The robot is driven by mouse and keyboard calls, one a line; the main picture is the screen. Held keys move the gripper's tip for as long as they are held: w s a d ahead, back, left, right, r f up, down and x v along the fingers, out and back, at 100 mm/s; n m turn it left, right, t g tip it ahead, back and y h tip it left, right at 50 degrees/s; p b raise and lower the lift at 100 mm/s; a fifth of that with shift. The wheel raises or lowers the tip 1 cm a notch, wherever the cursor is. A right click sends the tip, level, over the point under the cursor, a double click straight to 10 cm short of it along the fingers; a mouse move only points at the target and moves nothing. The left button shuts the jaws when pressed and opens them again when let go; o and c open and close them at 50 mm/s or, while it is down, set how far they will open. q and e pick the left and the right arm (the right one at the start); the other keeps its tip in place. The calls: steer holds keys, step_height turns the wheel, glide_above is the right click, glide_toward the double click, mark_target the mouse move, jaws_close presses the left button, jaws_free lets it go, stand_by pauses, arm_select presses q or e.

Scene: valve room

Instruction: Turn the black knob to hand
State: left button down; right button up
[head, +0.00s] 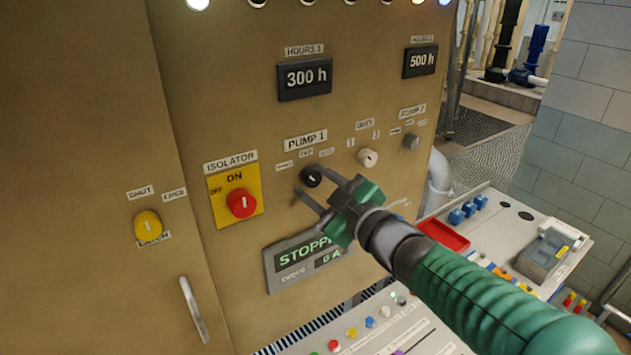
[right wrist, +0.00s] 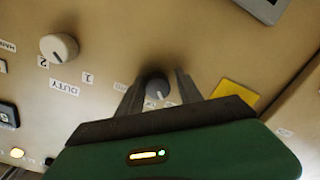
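The black knob (head: 312,176) sits on the tan panel under the PUMP 1 label (head: 306,141), with small position labels above it. Its white pointer mark is small, and I cannot tell which label it points to. My right gripper (head: 310,184) is at the knob with its fingers spread. In the right wrist view the knob (right wrist: 157,88) shows between the two fingertips (right wrist: 158,82), with a narrow gap on each side. My left gripper is not in view.
A red isolator knob (head: 241,204) on a yellow plate is left of the black knob. A pale DUTY knob (head: 367,158) and a grey PUMP 2 knob (head: 411,142) are to the right. A STOPPED display (head: 304,255) is below. A desk with a red tray (head: 444,234) stands at lower right.

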steer(key=shift+o, duration=1.1)
steer(key=shift+s+d+r, duration=0.1)
steer(key=shift+r, duration=0.1)
steer(key=shift+d, duration=0.1)
steer(key=p+v, duration=0.6)
steer(key=v, duration=1)
steer(key=shift+s+f, duration=0.25)
steer(key=shift+s, duration=0.05)
steer(key=shift+d, duration=0.1)
